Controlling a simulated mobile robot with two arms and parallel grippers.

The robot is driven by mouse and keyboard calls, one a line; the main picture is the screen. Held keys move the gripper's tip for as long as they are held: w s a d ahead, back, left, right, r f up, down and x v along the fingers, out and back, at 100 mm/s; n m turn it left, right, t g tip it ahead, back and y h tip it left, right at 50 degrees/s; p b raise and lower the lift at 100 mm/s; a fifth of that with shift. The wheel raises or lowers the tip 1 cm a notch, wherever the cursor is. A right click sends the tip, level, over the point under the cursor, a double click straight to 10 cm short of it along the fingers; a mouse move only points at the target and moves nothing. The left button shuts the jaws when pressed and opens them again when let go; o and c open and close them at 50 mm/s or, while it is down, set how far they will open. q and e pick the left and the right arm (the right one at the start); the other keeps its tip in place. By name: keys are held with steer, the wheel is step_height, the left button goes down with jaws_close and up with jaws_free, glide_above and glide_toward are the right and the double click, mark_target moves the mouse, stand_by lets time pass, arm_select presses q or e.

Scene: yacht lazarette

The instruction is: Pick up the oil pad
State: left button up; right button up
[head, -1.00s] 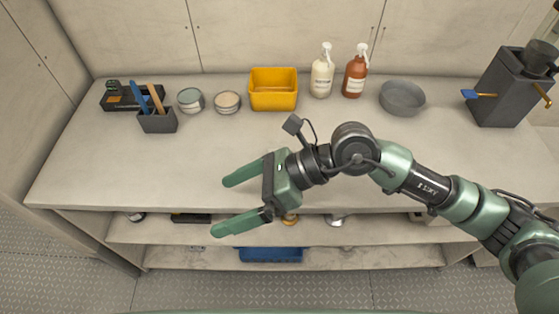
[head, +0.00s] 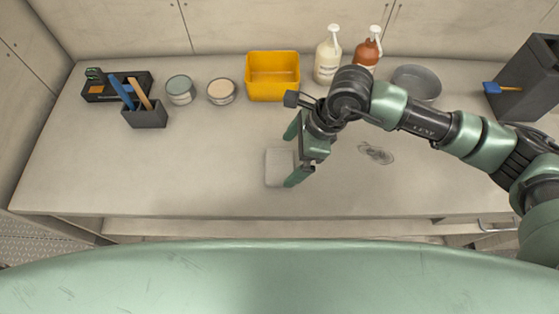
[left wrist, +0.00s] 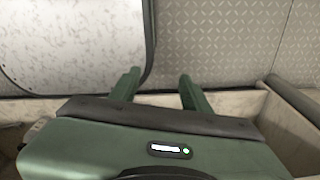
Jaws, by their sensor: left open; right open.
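A pale grey square pad (head: 277,168), which looks like the oil pad, lies flat on the counter (head: 200,185) near its front edge in the head view. My right gripper (head: 291,156) is open, with its fingers spread toward the front and back of the counter. It sits over or just right of the pad and hides part of its right side; I cannot tell if they touch. My left gripper (left wrist: 159,88) is open and empty in the left wrist view; it does not show in the head view.
Along the back stand a black tray (head: 100,92), a dark holder (head: 146,116), two tins, a yellow bin (head: 273,94), two pump bottles and a grey bowl (head: 416,82). A dark stain (head: 376,153) marks the counter. The left front is clear.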

mark_target(278, 165)
steer(key=p+x, duration=0.1)
steer(key=x, duration=0.3)
steer(key=shift+w+a+r+p, duration=0.15)
steer(key=shift+w+a+p, duration=0.1)
steer(key=shift+p, duration=0.15)
steer(key=shift+a+f, duration=0.1)
steer(key=shift+f, duration=0.4)
steer(key=c, duration=0.9)
steer(key=shift+c, duration=1.4)
arm_select(q)
steer(key=shift+w+r, duration=0.2)
steer(key=shift+r, duration=0.95)
arm_select(e)
steer(key=shift+r, duration=0.1)
steer(key=shift+w+r, duration=0.1)
steer(key=shift+r, duration=0.45)
arm_select(q)
step_height(278, 165, down, 5)
steer(key=b, duration=0.4)
steer(key=shift+r+b, duration=0.15)
steer(key=shift+b, duration=0.2)
arm_select(e)
step_height(278, 165, up, 19)
steer(key=shift+f, duration=0.1)
